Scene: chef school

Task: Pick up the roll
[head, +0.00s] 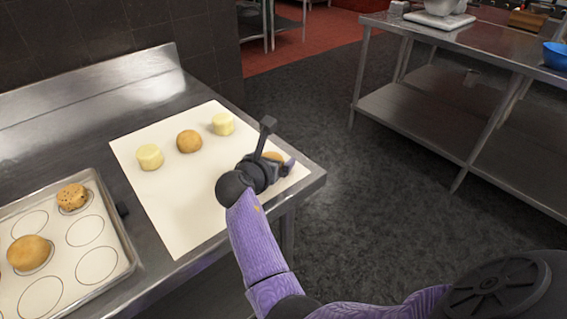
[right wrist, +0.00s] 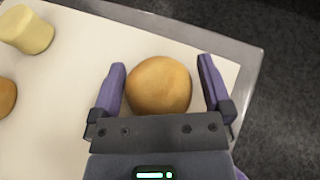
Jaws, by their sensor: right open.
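A round golden-brown roll (right wrist: 159,86) lies on the white sheet near the table's right end. In the head view only a part of this roll (head: 273,157) shows, because my right gripper (head: 277,163) covers the rest. In the right wrist view my right gripper (right wrist: 160,85) is open, with one finger on each side of the roll and a small gap to each. Another brown roll (head: 189,141) lies on the sheet between two pale cylindrical pieces (head: 149,157) (head: 223,124). My left gripper is not in view.
A baking tray (head: 118,240) at the left holds a brown roll (head: 30,252) and a speckled one (head: 72,197) on printed circles. The white sheet (head: 180,215) is bare toward the front. A steel table (head: 440,45) stands across the floor.

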